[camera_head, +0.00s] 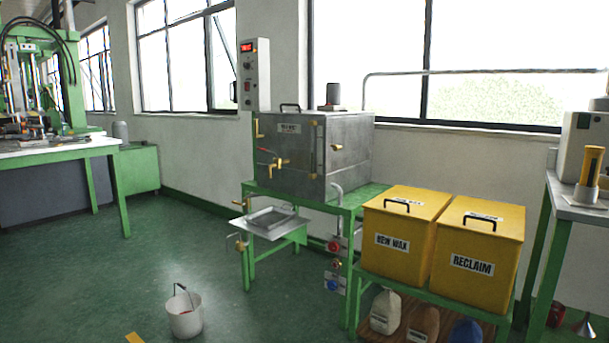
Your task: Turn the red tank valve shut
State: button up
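A grey metal tank (345,158) stands on a green stand by the wall. Brass fittings (275,164) sit on its left front face. A small red lever handle (264,150) shows there, slanting slightly down to the right; it is too small to tell whether that valve is open or shut. Lower down, by the stand's right leg, are a red round knob (333,246), another red and brass fitting (337,264) and a blue knob (333,285). My gripper is not in view.
A metal tray (270,222) juts out below the tank. A white bucket (185,317) stands on the floor in front. Yellow NEW WAX (392,259) and RECLAIM (472,282) bins stand to the right.

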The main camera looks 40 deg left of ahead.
aim_at(333, 246)
jog(key=u, duration=0.6)
jog(key=i, duration=0.7)
jog(key=u, duration=0.75)
jog(key=i, duration=1.15)
jog(key=z, duration=1)
jog(key=k, duration=0.85)
jog(key=u, duration=0.85)
jog(key=i, duration=0.5)
